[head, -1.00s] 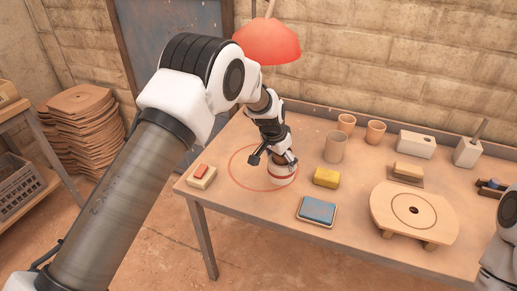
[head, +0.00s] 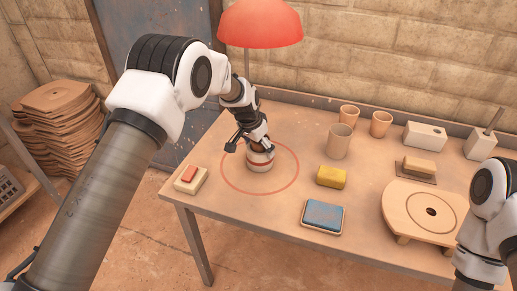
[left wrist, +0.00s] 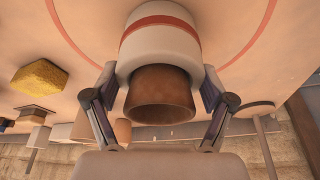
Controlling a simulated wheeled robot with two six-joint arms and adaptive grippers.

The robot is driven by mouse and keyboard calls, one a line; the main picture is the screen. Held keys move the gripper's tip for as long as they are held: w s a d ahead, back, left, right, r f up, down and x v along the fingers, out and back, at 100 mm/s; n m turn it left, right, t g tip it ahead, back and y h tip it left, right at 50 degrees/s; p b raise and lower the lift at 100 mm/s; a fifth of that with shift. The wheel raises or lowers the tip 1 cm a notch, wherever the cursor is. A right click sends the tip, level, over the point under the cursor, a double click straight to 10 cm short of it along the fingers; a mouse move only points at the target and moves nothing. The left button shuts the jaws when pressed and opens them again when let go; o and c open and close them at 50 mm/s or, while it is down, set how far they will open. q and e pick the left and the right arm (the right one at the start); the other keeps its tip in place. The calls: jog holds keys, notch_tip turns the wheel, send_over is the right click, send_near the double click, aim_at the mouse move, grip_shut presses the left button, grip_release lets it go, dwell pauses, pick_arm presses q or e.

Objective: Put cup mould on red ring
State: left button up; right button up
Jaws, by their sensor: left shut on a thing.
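The cup mould (head: 261,161) is a pale round block with a red band and stands inside the red ring (head: 258,194), near its middle. In the left wrist view the mould (left wrist: 160,50) has a brown cup-like part at its near end, and arcs of the ring (left wrist: 63,35) show on both sides. My left gripper (head: 254,144) is shut on the mould from above, with a finger on each side. I cannot tell whether the mould's base touches the table. My right gripper is not in view; only part of my right arm shows at the right edge.
On the table (head: 185,207), a block with a red piece (head: 190,180) lies left of the ring. A yellow sponge (head: 331,176) and a blue pad (head: 323,216) lie to its right. Cups (head: 339,142) stand behind, and a round wooden board (head: 425,207) is farther right.

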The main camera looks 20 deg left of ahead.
pick_arm(q)
jog(key=o, duration=1.1)
jog(key=shift+f, duration=0.1)
jog(key=shift+c, duration=0.2)
jog(key=shift+o, duration=1.1)
jog(key=shift+s, duration=0.1)
jog(key=v, duration=0.7)
jog(key=shift+r, duration=0.4)
